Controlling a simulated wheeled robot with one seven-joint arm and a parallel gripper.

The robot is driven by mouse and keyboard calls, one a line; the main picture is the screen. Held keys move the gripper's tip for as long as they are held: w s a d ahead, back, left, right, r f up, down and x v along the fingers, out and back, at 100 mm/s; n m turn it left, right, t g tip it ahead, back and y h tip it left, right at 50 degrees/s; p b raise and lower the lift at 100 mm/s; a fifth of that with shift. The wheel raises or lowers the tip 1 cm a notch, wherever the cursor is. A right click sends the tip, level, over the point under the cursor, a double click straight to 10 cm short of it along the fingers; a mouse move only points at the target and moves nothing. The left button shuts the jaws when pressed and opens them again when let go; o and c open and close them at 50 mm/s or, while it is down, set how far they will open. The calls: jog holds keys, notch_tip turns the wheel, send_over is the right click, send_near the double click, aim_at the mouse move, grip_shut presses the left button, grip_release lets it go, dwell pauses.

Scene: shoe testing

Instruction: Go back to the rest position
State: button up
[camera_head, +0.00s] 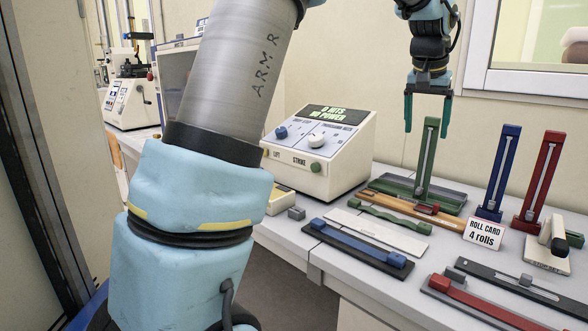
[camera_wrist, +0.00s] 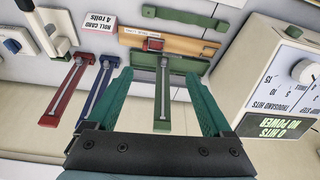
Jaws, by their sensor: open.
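My gripper (camera_head: 427,132) hangs pointing down from my arm at the upper right of the head view. Its two teal fingers are spread apart with nothing held between them. The upright green post (camera_head: 428,160) stands just below and overlaps the gap between the fingertips in the picture; I cannot tell any contact. In the wrist view the open fingers (camera_wrist: 158,74) frame the same green post (camera_wrist: 162,95), which stands on a green base.
A blue post (camera_head: 500,170) and a red post (camera_head: 540,178) stand to the right, behind a roll card (camera_head: 483,234). A control box (camera_head: 320,150) stands to the left. Blue (camera_head: 357,247) and red (camera_head: 480,302) sliders lie near the table's front. Space above the posts is clear.

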jog(key=s+a+f+n+y, duration=0.1)
jog(key=a+f+n, duration=0.1)
jog(key=a+f, duration=0.75)
jog(key=s+a+f+n+y, duration=0.15)
jog(key=a+f, duration=0.25)
jog(key=a, duration=1)
jog(key=s+a+f+n+g, duration=0.1)
jog(key=s+a+f+n, duration=0.2)
jog(key=s+a+f, duration=0.4)
jog(key=s+a, duration=0.5)
jog(key=a, duration=0.1)
jog(key=shift+f+g, duration=0.3)
